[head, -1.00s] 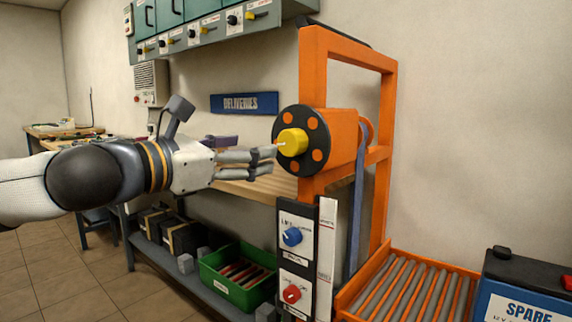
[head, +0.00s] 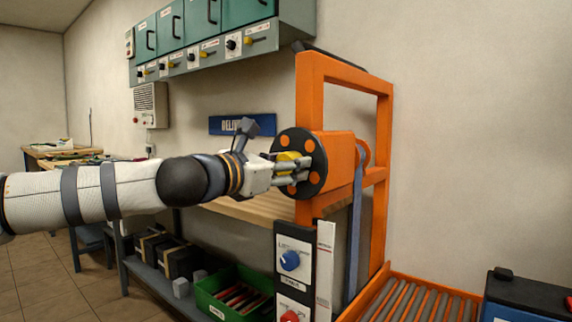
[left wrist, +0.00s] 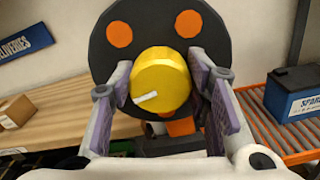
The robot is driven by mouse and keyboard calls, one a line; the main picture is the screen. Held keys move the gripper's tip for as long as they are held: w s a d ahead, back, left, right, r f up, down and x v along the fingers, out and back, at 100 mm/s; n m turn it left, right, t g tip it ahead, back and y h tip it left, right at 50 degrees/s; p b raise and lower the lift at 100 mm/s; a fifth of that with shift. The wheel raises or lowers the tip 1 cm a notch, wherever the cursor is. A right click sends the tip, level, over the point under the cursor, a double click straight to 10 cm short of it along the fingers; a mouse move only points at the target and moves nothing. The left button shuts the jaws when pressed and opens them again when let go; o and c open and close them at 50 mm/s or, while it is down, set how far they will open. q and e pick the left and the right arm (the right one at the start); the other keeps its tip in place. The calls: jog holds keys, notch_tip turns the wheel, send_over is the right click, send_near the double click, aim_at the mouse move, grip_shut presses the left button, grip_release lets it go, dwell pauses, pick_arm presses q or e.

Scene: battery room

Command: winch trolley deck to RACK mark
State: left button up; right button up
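The orange trolley (head: 308,95) stands in the middle, with its roller deck (head: 425,302) low at the right. Its winch has a black disc with orange spots (head: 318,178) and a yellow hub (head: 289,157), also in the left wrist view (left wrist: 161,82). My left gripper (head: 291,172) is at the hub, one finger on each side in the wrist view (left wrist: 160,85). The pads lie very close to the hub; firm contact cannot be told. A white strip (head: 325,270) runs down the post; its marks are too small to read. My right gripper is not in view.
A panel with a blue knob (head: 290,260) and a red knob (head: 289,316) sits below the winch. A blue-and-black SPARE battery (head: 528,298) is at the lower right. Behind are a wooden bench (head: 250,208) and a green crate (head: 232,310). Green cabinets (head: 200,35) hang above.

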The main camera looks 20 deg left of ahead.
pick_arm(q)
jog(key=c, duration=0.3)
jog(key=m, duration=0.2)
jog(key=shift+d+r+m+p, duration=0.1)
jog(key=shift+r+m+p, duration=0.05)
jog(key=shift+m+p, duration=0.2)
jog(key=shift+c, duration=0.2)
jog(key=shift+m, duration=0.45)
jog(key=o, duration=1.2)
jog(key=shift+c, duration=0.2)
jog(key=shift+s, duration=0.15)
